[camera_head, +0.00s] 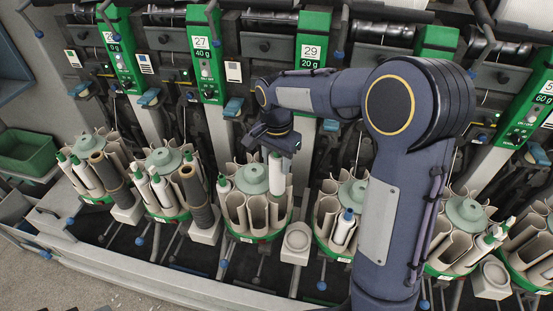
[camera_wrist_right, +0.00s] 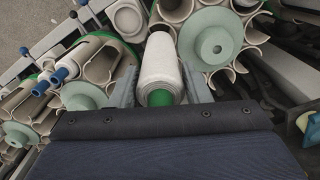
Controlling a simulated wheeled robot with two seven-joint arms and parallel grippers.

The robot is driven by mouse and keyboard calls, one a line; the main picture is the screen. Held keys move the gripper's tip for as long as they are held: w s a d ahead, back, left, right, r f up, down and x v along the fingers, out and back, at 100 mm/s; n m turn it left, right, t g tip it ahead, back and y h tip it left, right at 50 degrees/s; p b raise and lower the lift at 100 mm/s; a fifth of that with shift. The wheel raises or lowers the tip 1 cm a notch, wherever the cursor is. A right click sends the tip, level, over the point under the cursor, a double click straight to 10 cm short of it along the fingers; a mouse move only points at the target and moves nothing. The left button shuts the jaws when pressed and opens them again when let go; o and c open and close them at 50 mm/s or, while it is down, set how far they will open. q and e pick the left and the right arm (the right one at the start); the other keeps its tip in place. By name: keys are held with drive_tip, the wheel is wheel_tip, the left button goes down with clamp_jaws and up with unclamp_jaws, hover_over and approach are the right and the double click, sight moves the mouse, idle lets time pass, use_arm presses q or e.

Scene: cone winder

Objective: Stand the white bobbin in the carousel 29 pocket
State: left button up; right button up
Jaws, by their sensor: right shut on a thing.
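The white bobbin (camera_head: 277,176) hangs upright below my right gripper (camera_head: 276,150), which is shut on its upper end. In the right wrist view the white bobbin (camera_wrist_right: 158,66) shows between the two fingers, its green end nearest the camera. It is over the right side of a carousel with a pale green hub (camera_head: 252,179). Its lower end overlaps the beige pocket rims in the picture; I cannot tell whether it is inside a pocket. The 29 sign (camera_head: 311,51) is on a green panel behind. My left gripper is not in view.
Neighbouring carousels stand close on both sides, one with grey and white bobbins (camera_head: 165,160) and one with a blue-tipped bobbin (camera_head: 345,226). A square block with a round cup (camera_head: 297,240) stands in front. A green bin (camera_head: 27,151) is at far left.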

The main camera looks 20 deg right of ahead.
drive_tip(key=shift+f, duration=0.1)
drive_tip(key=b, duration=0.3)
hover_over(277, 190)
drive_tip(key=w, duration=0.2)
drive_tip(key=shift+s+d+f, duration=0.1)
drive_tip(key=shift+d+f, duration=0.1)
drive_tip(key=shift+f, duration=0.9)
drive_tip(key=shift+d+f, duration=0.15)
drive_tip(key=shift+f, duration=0.9)
drive_tip(key=shift+f+b, duration=1.5)
drive_tip(key=shift+f, duration=0.75)
drive_tip(key=shift+f+b, duration=1.15)
drive_tip(key=shift+f, duration=0.6)
drive_tip(key=o, duration=1)
drive_tip(key=shift+r, duration=0.1)
drive_tip(key=shift+c, duration=0.2)
